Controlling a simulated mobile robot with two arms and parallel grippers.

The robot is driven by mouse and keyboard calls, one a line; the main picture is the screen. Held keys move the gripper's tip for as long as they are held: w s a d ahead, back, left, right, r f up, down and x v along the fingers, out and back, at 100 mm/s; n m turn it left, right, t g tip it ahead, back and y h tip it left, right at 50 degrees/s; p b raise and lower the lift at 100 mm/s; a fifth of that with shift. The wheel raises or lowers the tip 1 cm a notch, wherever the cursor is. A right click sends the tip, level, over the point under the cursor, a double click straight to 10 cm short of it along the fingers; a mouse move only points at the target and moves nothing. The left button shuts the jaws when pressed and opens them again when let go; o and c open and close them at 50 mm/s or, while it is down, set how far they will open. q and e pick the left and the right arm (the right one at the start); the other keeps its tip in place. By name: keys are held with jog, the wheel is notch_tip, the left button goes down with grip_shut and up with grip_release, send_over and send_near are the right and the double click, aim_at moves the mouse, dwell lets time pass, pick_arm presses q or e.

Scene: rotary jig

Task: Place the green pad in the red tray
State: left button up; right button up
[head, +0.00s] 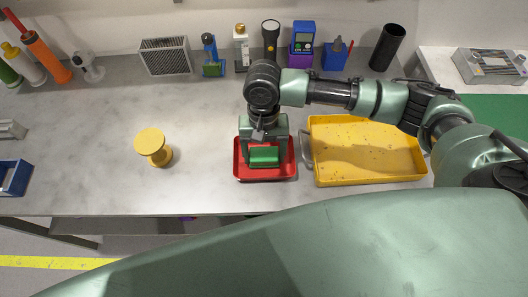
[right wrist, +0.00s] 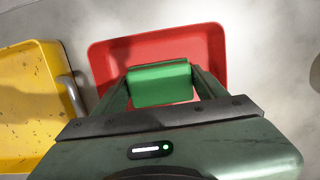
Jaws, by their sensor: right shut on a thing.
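The red tray (head: 240,172) sits on the bench near its front edge; it also shows in the right wrist view (right wrist: 212,50). The green pad (head: 264,157) is over the tray, inside its outline in the head view. My right gripper (head: 264,150) points down over the tray and is shut on the green pad (right wrist: 160,83), with a finger at each side of it. I cannot tell whether the pad touches the tray floor. My left gripper is not in view.
A yellow tray (head: 365,172) stands just right of the red tray. A yellow spool (head: 151,145) stands to the left. Bottles, a torch and a dark cup (head: 387,48) line the back. The bench between spool and red tray is clear.

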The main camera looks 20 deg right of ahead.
aim_at(264, 148)
jog(key=shift+f, duration=0.2)
jog(key=o, duration=1.2)
jog(key=r, duration=0.4)
jog(key=w+r, duration=0.1)
jog(key=r, duration=0.3)
jog(key=r+b, duration=0.1)
jog(key=r, duration=0.3)
jog(key=shift+w+d, duration=0.25)
jog(key=shift+w, duration=0.15)
